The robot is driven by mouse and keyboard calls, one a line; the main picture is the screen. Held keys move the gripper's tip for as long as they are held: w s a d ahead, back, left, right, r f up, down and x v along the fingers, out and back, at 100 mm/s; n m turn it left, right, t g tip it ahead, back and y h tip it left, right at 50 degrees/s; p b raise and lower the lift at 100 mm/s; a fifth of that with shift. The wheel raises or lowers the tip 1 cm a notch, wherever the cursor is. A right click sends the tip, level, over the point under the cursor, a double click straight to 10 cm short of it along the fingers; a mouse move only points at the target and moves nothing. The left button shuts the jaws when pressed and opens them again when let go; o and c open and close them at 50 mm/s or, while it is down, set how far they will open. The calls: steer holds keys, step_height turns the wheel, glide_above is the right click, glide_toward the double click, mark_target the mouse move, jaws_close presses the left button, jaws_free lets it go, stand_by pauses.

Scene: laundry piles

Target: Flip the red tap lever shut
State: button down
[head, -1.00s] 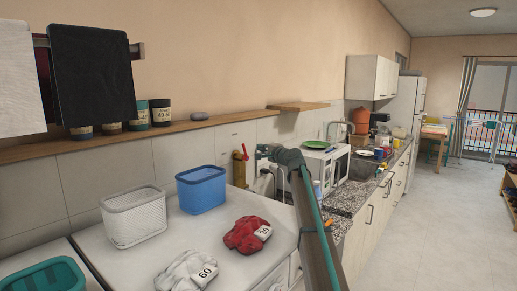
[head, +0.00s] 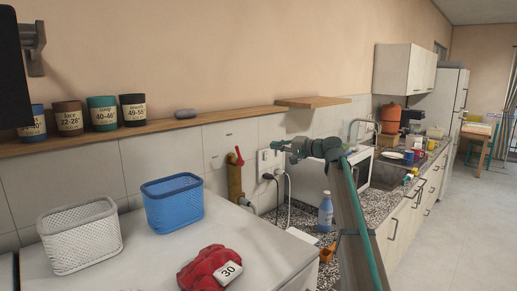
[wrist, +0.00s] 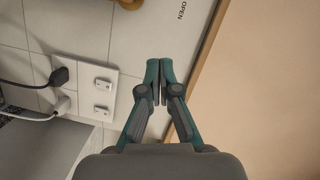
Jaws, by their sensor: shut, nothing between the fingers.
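The red tap lever (head: 239,156) stands roughly upright on top of a brass tap (head: 235,180) on the tiled wall, in the head view. My gripper (head: 276,145) is shut and empty, in the air to the right of the lever and apart from it in the picture. In the wrist view the shut fingertips (wrist: 159,62) point towards the top, where a small brass part of the tap (wrist: 128,4) shows at the edge. The word "OPEN" (wrist: 181,10) is on the wall there. The red lever is not visible in the wrist view.
A wall socket plate (head: 270,160) with plugs and cables is right of the tap. A wooden shelf (head: 190,133) runs above it. A blue basket (head: 173,207), a white basket (head: 78,237) and a red cloth (head: 210,268) sit below left. A bottle (head: 325,212) stands on the counter.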

mark_target(239, 156)
steer(key=w+a+f+p, duration=0.1)
steer(key=a+p, duration=0.3)
steer(key=a, duration=0.8)
steer(key=shift+f, duration=0.45)
steer(key=shift+w, duration=0.1)
